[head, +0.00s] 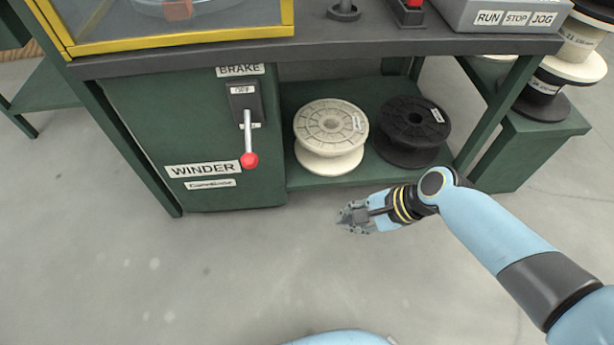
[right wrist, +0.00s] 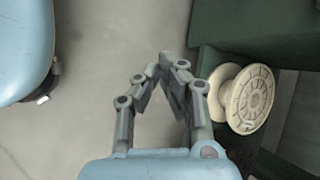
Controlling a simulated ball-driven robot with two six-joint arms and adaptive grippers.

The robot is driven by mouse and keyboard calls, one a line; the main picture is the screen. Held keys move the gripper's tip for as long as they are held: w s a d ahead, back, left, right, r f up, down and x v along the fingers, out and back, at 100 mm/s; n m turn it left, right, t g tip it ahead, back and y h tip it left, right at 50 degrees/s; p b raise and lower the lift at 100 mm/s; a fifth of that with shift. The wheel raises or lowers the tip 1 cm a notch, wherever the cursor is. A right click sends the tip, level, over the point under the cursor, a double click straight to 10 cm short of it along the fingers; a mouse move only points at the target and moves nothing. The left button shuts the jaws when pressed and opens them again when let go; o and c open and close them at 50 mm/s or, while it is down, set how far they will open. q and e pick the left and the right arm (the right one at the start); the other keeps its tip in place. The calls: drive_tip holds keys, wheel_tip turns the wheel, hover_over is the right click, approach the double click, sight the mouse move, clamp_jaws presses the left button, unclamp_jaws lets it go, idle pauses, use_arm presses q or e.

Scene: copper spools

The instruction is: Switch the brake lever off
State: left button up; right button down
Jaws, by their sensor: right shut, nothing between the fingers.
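The brake lever (head: 249,140) is on the front of the green winder cabinet, under a BRAKE label (head: 240,70). Its silver rod points down from a dark plate (head: 243,97) and ends in a red knob. An OFF label shows at the top of the plate; the label lower down is mostly hidden by the rod. My right gripper (head: 343,216) is shut and empty, to the right of and below the red knob, apart from it. In the right wrist view the fingertips (right wrist: 172,62) come together over the floor. My left gripper is not in view.
A white spool (head: 331,124) and a black spool (head: 413,122) stand on the low shelf right of the lever; the white one also shows in the right wrist view (right wrist: 248,98). The worktop edge (head: 330,50) overhangs above. The floor before the cabinet is clear.

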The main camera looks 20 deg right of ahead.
sight(248, 138)
use_arm(q)
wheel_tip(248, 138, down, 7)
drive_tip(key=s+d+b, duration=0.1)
drive_tip(key=b, duration=1.3)
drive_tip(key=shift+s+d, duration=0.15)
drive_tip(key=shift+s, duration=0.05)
use_arm(e)
drive_tip(key=w+a+r+t+y, duration=0.1)
drive_tip(key=w+a, duration=0.1)
drive_tip(key=w, duration=0.6)
drive_tip(key=w+a+r+t+y, duration=0.1)
drive_tip(key=w+a+t+y, duration=0.1)
drive_tip(key=w, duration=0.6)
drive_tip(key=shift+w+a+r+y, duration=0.15)
drive_tip(key=shift+a+y, duration=0.15)
drive_tip(key=shift+a, duration=0.1)
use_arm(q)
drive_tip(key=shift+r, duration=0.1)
